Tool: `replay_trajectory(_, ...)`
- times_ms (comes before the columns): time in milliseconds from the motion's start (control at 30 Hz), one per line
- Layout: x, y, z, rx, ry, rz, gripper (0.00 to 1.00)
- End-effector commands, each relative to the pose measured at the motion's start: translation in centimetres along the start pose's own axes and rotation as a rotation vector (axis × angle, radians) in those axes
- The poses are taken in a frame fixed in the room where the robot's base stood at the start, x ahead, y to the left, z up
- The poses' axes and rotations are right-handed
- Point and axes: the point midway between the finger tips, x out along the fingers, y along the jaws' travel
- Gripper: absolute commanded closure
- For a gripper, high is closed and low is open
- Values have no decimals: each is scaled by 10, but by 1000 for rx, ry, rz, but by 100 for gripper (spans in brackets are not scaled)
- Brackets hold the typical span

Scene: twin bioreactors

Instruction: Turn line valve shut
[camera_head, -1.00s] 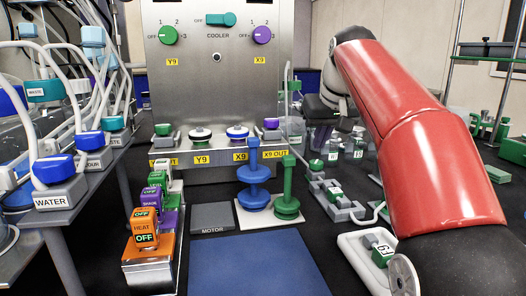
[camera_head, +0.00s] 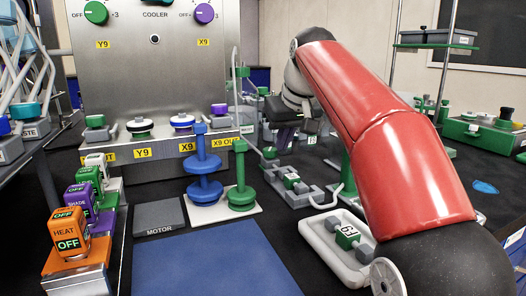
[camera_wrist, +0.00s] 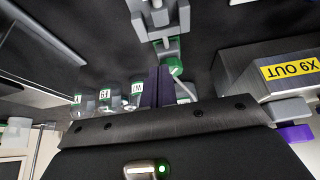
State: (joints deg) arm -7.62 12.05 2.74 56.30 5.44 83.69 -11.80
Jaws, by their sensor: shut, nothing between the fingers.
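My gripper (camera_head: 284,138) is shut and empty, its dark purple fingers pointing down behind the grey line fittings. In the wrist view the shut fingers (camera_wrist: 159,72) end close beside a small green part (camera_wrist: 175,67) with a pale tube; whether they touch it I cannot tell. A grey fitting with green pieces (camera_wrist: 164,46) lies just beyond the tips. The head view shows a green-topped piece (camera_head: 270,153) on the line and a grey fitting assembly (camera_head: 290,184) on the dark bench. No label marks the line valve, so which part it is stays unclear.
The X9 OUT block with its purple knob (camera_head: 219,109) stands left of my gripper. Blue (camera_head: 204,165) and green (camera_head: 241,180) stacked-disc parts stand in front. Jars (camera_wrist: 107,97) sit close to the fingers. A white tray (camera_head: 321,256) lies nearer, below my arm.

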Motion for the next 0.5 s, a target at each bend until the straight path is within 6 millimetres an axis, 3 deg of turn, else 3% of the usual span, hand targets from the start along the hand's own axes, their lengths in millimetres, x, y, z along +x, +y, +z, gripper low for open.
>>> replay_trajectory(133, 15, 0, 9, 0, 1, 0, 100)
replay_trajectory(500, 17, 0, 9, 0, 1, 0, 100)
